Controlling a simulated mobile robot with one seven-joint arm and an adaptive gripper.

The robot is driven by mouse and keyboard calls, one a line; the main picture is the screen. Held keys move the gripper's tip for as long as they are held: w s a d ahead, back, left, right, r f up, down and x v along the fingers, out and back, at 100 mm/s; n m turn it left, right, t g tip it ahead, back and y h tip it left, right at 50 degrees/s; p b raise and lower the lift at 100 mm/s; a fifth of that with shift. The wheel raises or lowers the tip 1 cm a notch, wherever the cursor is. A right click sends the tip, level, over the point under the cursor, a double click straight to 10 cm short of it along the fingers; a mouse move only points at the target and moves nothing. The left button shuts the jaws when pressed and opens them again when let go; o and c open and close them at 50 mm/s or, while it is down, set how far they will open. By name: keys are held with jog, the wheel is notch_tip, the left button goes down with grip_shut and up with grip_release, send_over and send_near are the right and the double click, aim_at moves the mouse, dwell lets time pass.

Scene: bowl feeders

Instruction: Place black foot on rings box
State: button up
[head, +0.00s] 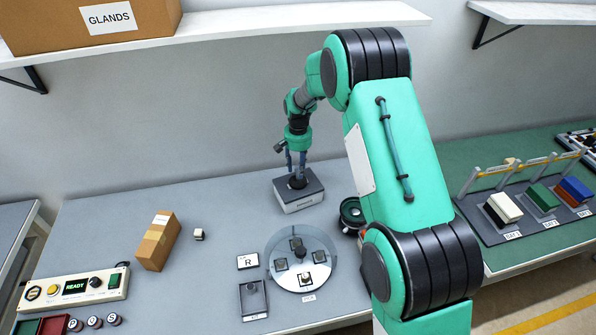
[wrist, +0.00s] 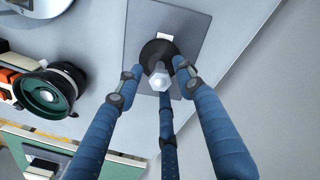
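A black foot (wrist: 158,48) with a pale hexagonal stud (wrist: 158,80) stands upright on a grey box with a dark top; a white label on the box shows partly behind it in the wrist view. In the head view the foot (head: 297,182) is small and dark on top of the box (head: 300,198), whose lettering is too small to read. My gripper (head: 297,160) is above the box, pointing down. In the wrist view its blue fingers (wrist: 158,75) stand spread around the stud, with gaps beside it.
A black-and-green round device (head: 351,215) is right of the box. A cardboard carton (head: 158,241), a small part (head: 199,234) and a control panel (head: 75,288) lie left. The table's back left is clear.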

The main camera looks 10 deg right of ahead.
notch_tip(320, 180, up, 10)
jog(key=shift+p, duration=0.35)
jog(key=shift+r, duration=0.1)
dwell(0.7)
jog(key=s+d+r+n+t, duration=0.1)
jog(key=s+r+n+t, duration=0.15)
jog(key=s+r, duration=2.1)
jog(key=s+d+r+n+t, duration=0.1)
jog(key=s+r+n+t, duration=0.1)
jog(key=s, duration=2.4)
jog(key=shift+r+t, duration=0.4)
jog(key=shift+t, duration=0.15)
